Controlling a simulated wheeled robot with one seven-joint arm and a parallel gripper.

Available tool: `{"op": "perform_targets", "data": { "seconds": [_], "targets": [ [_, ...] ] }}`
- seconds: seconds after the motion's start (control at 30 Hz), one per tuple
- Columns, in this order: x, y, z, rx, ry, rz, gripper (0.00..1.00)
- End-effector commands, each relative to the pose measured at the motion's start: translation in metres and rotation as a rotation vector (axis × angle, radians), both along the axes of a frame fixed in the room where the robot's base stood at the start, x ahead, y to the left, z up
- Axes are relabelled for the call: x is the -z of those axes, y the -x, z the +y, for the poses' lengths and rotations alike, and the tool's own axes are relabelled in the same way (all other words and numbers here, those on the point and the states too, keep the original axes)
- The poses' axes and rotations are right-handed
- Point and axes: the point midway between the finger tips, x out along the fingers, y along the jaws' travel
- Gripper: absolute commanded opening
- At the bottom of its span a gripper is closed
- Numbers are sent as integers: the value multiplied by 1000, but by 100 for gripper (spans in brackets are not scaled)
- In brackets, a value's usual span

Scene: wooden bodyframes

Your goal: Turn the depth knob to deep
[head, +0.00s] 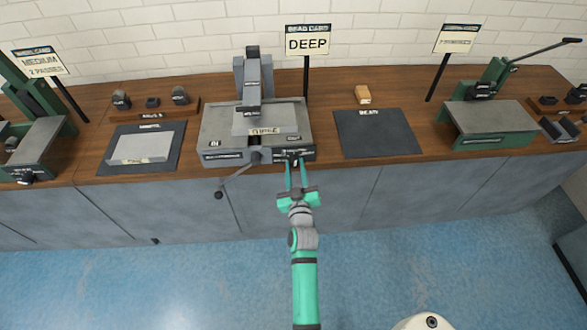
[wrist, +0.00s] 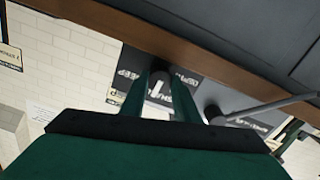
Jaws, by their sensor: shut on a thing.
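A grey beading machine (head: 215,135) stands on the wooden bench. A small dark depth knob (head: 293,155) is on the right part of its front face. My gripper (head: 296,165) reaches it from the front, its two green fingers shut on the knob's sides. In the wrist view the knob (wrist: 158,84) shows a white pointer mark between the fingers, with a dark lettered plate (wrist: 187,77) behind it. The plate's small words are partly hidden and hard to read. A card (head: 307,42) behind the machine reads DEEP.
A crank handle (head: 219,194) hangs from the machine's front, left of my gripper. A dark mat (head: 378,140) and a wooden block (head: 362,94) lie to the right. Green machines (head: 490,118) stand at the bench's ends.

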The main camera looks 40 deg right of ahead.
Motion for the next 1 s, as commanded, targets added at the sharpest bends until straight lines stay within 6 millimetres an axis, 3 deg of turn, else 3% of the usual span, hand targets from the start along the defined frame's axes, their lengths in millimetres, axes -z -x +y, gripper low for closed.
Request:
{"op": "perform_targets", "data": {
  "seconds": [1.0],
  "targets": [
    [-1,-4,5,-10,-716,-439,6]
  ]
}}
